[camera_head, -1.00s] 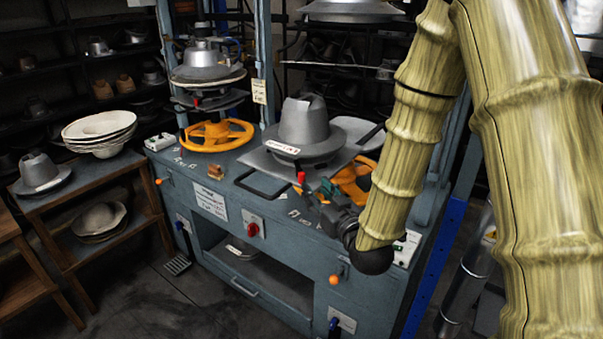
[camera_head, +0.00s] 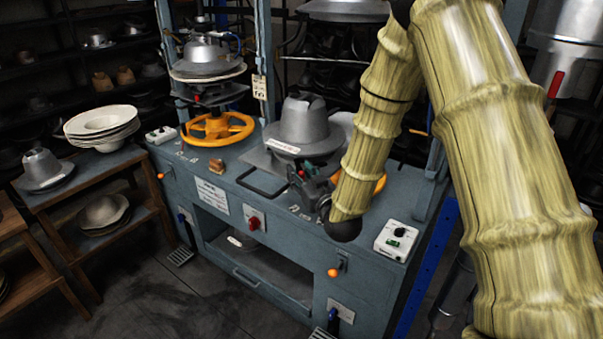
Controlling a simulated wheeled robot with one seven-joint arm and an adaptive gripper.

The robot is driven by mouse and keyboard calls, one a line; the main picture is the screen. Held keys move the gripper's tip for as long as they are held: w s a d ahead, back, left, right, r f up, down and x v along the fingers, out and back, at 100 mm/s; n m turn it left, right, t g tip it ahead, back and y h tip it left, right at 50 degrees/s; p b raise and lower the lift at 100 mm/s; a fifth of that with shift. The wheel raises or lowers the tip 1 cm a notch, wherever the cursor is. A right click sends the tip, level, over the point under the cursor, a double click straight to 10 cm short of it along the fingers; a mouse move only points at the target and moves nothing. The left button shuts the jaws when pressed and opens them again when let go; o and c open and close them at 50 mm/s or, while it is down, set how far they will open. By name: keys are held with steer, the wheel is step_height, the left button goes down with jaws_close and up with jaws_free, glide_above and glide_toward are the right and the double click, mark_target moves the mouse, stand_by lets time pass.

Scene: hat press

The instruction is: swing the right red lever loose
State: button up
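My arm hides the area right of the gripper. Another small red piece (camera_head: 196,98) is on the left press, under its mould (camera_head: 207,62).
An orange wheel (camera_head: 217,129) stands on the left of the blue-grey bench (camera_head: 290,237); another is partly behind my arm. A black bar handle (camera_head: 262,183) sticks out in front of the mould. A white switch box (camera_head: 396,239) sits at the right corner. A red knob (camera_head: 253,222) is on the front.

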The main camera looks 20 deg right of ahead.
steer(key=shift+c, duration=0.5)
jaws_close()
steer(key=shift+d+n+y+b, duration=0.1)
steer(key=shift+n+y+b, duration=0.2)
steer(key=shift+y+b, duration=0.15)
steer(key=shift+d+f+n+g+y+b, duration=0.1)
steer(key=shift+d+n+g+y+b, duration=0.1)
steer(key=shift+n+y+b, duration=0.3)
steer(key=shift+d+n+g+y+b, duration=0.1)
steer(key=shift+n+g+y+b, duration=0.15)
steer(key=shift+y, duration=0.4)
steer(key=n+y, duration=0.1)
steer(key=n+g+y+b, duration=0.1)
steer(key=y, duration=0.1)
steer(key=shift+d, duration=0.4)
steer(key=shift+w+d+n+g+y+b, duration=0.1)
steer(key=shift+d+n+g+y+b, duration=0.15)
steer(key=shift+n+g+y, duration=0.6)
steer(key=shift+w+d+n+g+y+b, duration=0.15)
steer(key=shift+n+g+y+b, duration=0.1)
steer(key=shift+n+g+y, duration=0.6)
steer(key=shift+w+d+n+g+y+b, duration=0.1)
steer(key=shift+d+n+g+y+b, duration=0.15)
steer(key=shift+n+g+y, duration=0.6)
steer(key=shift+y, duration=0.35)
